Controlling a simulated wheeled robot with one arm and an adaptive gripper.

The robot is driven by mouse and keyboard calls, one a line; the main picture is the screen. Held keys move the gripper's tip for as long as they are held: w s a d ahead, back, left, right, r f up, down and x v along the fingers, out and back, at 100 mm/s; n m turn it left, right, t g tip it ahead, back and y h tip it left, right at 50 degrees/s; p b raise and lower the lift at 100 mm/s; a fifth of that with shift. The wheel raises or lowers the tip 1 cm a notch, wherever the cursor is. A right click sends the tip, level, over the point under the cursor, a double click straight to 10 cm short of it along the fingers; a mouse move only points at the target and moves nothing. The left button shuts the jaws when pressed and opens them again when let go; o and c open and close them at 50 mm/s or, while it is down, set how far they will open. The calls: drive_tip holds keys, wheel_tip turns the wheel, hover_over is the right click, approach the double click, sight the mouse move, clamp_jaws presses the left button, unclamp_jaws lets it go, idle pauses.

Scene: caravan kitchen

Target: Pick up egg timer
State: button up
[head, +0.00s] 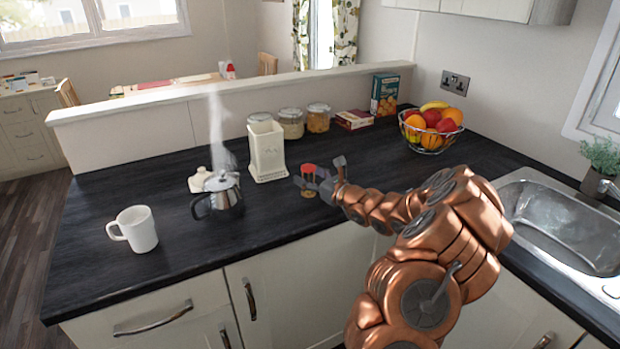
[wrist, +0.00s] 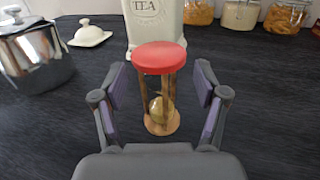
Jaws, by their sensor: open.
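The egg timer (wrist: 158,60) has a red round top, wooden posts and base, and a glass bulb with sand. It stands upright on the dark counter. In the head view its red top (head: 308,168) shows beside my gripper, which partly hides it. My gripper (wrist: 157,92) is open in the wrist view, with one finger on each side of the timer. A gap shows between each finger pad and the timer.
A cream tea canister (head: 266,150) stands just behind the timer. A steaming metal pot (head: 219,193) and a butter dish (head: 203,181) are to the left, with a white mug (head: 138,229) farther left. Jars (head: 291,123), boxes (head: 385,95) and a fruit bowl (head: 430,130) stand behind. A sink (head: 565,225) is right.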

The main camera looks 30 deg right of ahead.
drive_tip(key=shift+w+a, duration=0.1)
drive_tip(key=shift+w, duration=0.25)
drive_tip(key=c, duration=1.3)
